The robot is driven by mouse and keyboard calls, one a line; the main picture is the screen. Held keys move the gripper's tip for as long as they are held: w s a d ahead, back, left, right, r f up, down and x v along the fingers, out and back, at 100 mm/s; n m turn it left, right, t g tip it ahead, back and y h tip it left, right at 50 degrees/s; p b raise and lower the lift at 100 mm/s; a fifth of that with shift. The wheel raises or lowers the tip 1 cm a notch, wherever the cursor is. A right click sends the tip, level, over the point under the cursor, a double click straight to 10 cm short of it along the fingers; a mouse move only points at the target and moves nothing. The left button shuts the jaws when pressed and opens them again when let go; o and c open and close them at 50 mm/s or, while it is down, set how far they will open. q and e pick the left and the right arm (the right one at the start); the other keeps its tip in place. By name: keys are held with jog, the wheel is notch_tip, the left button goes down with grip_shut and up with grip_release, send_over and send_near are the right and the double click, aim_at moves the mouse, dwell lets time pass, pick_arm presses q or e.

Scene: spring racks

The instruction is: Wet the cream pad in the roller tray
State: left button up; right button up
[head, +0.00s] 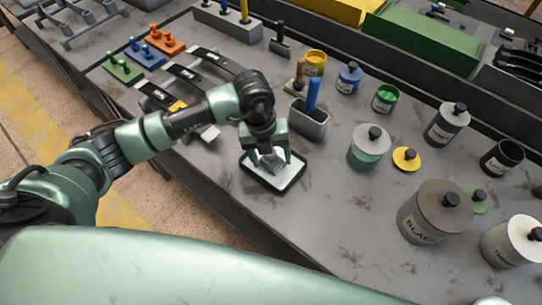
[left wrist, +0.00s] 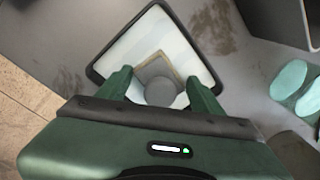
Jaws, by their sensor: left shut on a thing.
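The roller tray (head: 291,176), with a black rim and a white inside, lies on the bench; it also shows in the left wrist view (left wrist: 186,48). My left gripper (head: 272,158) points down over the tray. It is shut on the grey knob of a square pad (head: 270,165). In the left wrist view the pad (left wrist: 151,67) shows a cream edge and lies within the tray's outline, between the green fingers. I cannot tell whether the pad touches the white surface. My right gripper is not in view.
A grey holder (head: 308,125) with a blue-handled tool stands just behind the tray. The bench in front of the pots is clear.

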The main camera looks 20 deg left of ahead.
pick_arm(q)
jog(key=shift+s+f, duration=0.1)
jog(key=shift+s, duration=0.05)
jog(key=shift+r+p, duration=0.75)
jog(key=shift+r, duration=0.2)
jog(key=shift+r+p, duration=0.8)
jog(key=shift+r, duration=0.45)
jog(key=shift+r+p, duration=1.3)
jog(key=shift+r, duration=0.7)
